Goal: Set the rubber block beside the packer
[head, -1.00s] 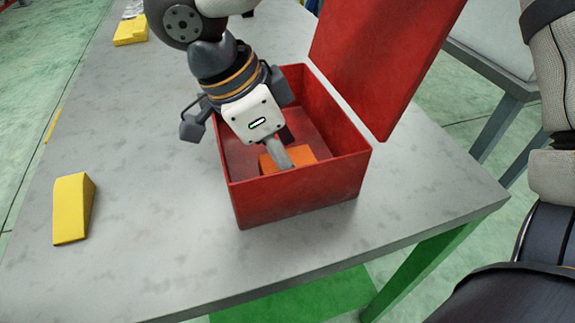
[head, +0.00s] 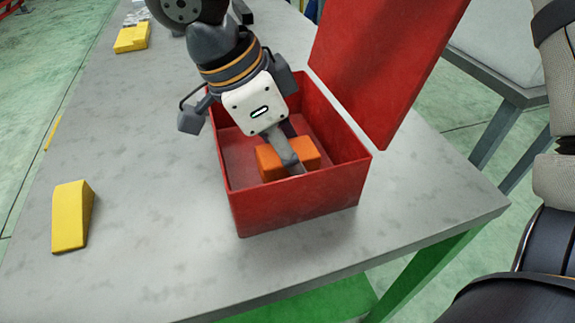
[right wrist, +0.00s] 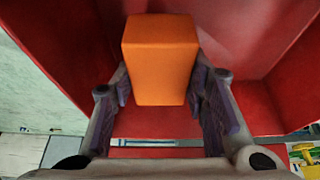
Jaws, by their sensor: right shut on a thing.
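An orange block (head: 270,164), which I take to be the rubber block, is inside an open red box (head: 300,206) in the head view. My right gripper (head: 286,152) reaches down into the box and is shut on this block. In the right wrist view the orange block (right wrist: 160,62) sits between the two fingers of my right gripper (right wrist: 162,92), with red box walls behind it. A yellow wedge (head: 72,215) stands on the left of the table. I cannot tell which thing is the packer. My left gripper is not in view.
The box's red lid (head: 385,65) stands raised on its right side. The grey table (head: 140,200) is clear between the wedge and the box. A yellow block (head: 131,39) and other small things lie at the far end.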

